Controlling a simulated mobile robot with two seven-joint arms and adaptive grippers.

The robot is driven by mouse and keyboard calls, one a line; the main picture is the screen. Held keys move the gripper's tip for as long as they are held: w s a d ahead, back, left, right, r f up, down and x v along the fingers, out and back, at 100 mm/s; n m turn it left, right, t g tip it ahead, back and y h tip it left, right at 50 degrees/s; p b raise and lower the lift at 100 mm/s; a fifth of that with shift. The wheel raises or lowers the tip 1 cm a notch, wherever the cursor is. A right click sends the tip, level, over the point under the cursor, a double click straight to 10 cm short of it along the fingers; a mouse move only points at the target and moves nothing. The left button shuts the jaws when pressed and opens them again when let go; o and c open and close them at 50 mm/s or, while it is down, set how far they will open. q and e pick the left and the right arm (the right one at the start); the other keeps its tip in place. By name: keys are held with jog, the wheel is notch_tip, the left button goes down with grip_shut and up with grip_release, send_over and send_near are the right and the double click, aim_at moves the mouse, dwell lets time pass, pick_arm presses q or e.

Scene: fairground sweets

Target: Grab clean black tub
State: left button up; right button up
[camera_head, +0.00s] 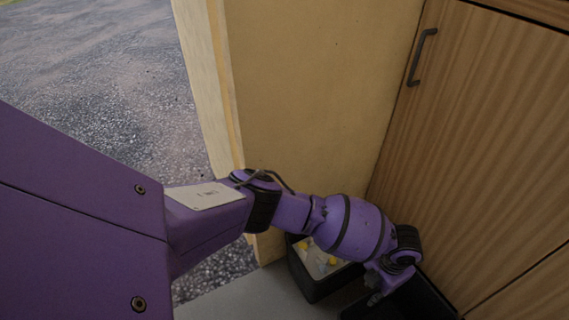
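My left arm comes in from the left and reaches down to the lower right. My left gripper (376,294) is small and partly hidden by its own wrist. It is over or beside the near left part of a dark black tub (437,300) at the bottom edge, in front of the cabinet. I cannot tell whether its fingers touch the tub or are open. That tub looks plain and dark inside, but much of it is hidden or cut off. A second black tub (318,289) stands to its left, partly behind my arm, with whitish and yellow bits in it. My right gripper is not in view.
A wooden cabinet (480,150) with a dark handle (421,57) stands at the right. A yellowish wall panel (310,100) is behind my arm. The grey floor (235,300) is partly clear at the bottom. Gravelly asphalt (110,80) lies open at the left.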

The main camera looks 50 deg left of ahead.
pick_arm(q)
notch_tip(320, 180, down, 3)
jog(key=shift+f+b, duration=0.2)
jog(key=shift+b, duration=0.5)
jog(key=shift+d+f, duration=0.1)
jog(key=shift+f, duration=0.2)
jog(key=f+b, duration=0.2)
jog(key=f, duration=0.1)
jog(key=f+b, duration=0.1)
jog(key=shift+w+d+f, duration=0.15)
jog(key=shift+d+f, duration=0.05)
jog(key=shift+d, duration=0.05)
jog(key=shift+c, duration=0.2)
jog(key=shift+w, duration=0.1)
grip_shut()
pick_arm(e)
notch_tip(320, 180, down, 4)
pick_arm(q)
jog(key=shift+r, duration=0.1)
